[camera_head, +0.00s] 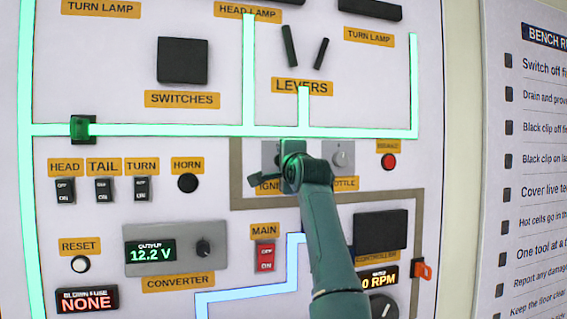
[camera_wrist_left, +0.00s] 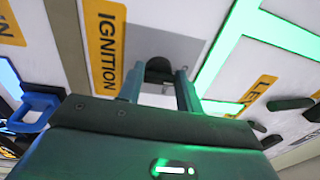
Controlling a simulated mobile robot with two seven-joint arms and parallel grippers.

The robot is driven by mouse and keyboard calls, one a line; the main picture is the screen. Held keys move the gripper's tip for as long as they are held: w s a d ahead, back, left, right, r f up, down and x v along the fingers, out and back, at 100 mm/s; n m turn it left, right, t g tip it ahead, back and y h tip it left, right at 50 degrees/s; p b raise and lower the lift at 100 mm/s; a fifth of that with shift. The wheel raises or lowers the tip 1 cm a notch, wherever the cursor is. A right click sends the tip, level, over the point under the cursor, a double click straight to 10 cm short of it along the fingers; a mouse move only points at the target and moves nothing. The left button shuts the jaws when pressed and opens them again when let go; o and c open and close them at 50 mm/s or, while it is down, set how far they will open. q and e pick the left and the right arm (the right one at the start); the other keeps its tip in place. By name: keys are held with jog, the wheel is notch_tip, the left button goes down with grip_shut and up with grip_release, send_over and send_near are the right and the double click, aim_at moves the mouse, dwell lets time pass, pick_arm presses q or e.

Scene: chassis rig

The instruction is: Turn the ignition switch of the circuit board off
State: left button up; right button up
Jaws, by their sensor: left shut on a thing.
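The circuit board is an upright white panel (camera_head: 110,215) with yellow labels. The ignition switch has a grey plate (camera_head: 269,152) above a partly covered IGNITION label; my gripper hides most of it. In the left wrist view the grey plate (camera_wrist_left: 172,44) and a dark rounded switch part (camera_wrist_left: 159,70) show beside the IGNITION label (camera_wrist_left: 105,45). My left gripper (camera_head: 290,168) is at the switch, its arm rising from below. In the wrist view its two fingers (camera_wrist_left: 158,82) are shut on the switch, one on each side. The switch's exact angle is hard to tell.
The throttle knob (camera_head: 340,157) is close to the right of my gripper. The red MAIN switch (camera_head: 265,256) is below left, and the converter (camera_head: 172,253) reads 12.2 V. A blue loop-shaped piece (camera_wrist_left: 35,107) shows at left in the wrist view.

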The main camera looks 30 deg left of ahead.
pick_arm(q)
jog(key=shift+w+f, duration=0.1)
jog(key=shift+f, duration=0.25)
pick_arm(e)
jog(key=shift+s+f, duration=0.1)
jog(key=shift+f, duration=0.1)
pick_arm(q)
jog(key=o, duration=0.9)
jog(key=shift+r, duration=0.15)
jog(key=b+v, duration=0.5)
jog(key=v, duration=0.8)
pick_arm(e)
jog(key=shift+f+m+t, duration=0.4)
jog(key=shift+f, duration=0.45)
jog(key=shift+f, duration=0.25)
